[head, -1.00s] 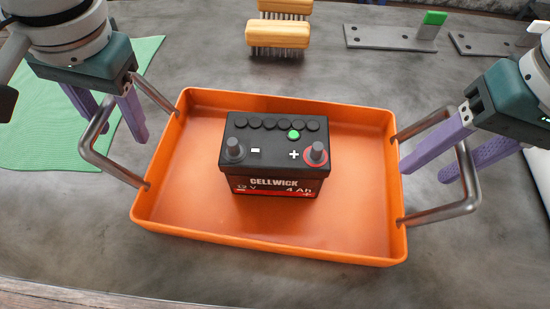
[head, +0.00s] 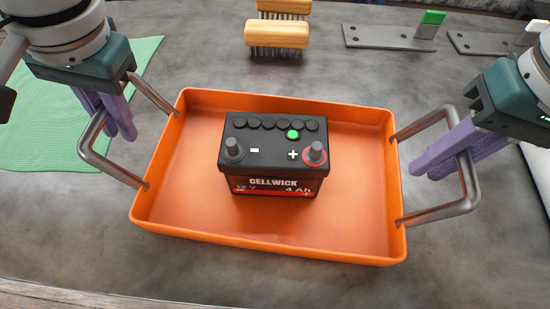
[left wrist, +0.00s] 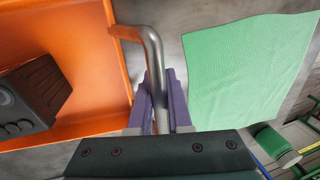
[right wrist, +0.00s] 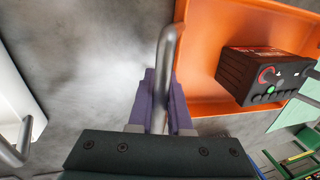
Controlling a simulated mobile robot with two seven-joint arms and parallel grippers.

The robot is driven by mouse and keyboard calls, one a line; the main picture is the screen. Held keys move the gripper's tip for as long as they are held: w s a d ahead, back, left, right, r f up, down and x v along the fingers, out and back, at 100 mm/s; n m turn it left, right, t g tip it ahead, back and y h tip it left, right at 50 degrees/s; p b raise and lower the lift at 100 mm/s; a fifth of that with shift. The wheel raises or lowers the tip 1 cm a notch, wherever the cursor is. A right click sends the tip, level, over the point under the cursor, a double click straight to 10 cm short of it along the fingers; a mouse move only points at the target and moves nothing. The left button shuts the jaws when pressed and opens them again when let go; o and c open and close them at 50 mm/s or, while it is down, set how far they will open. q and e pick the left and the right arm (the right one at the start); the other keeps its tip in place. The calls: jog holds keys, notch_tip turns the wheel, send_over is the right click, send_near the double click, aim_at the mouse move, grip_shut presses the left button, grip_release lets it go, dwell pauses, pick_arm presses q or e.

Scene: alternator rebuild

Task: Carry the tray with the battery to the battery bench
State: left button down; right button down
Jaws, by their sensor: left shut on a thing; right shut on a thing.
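The orange tray (head: 345,225) sits on the grey bench top, with a bent metal handle at each short end.
A green mat (head: 60,140) lies left of the tray. Wooden brushes (head: 277,35) and metal plates (head: 390,37), one with a green block (head: 433,17), lie behind it. A white tray-like thing (right wrist: 20,105) is beyond the right handle. The bench's front edge (head: 60,295) is close.

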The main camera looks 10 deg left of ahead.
pick_arm(q)
jog(key=shift+r, duration=0.1)
pick_arm(e)
jog(key=shift+r, duration=0.15)
dwell(0.7)
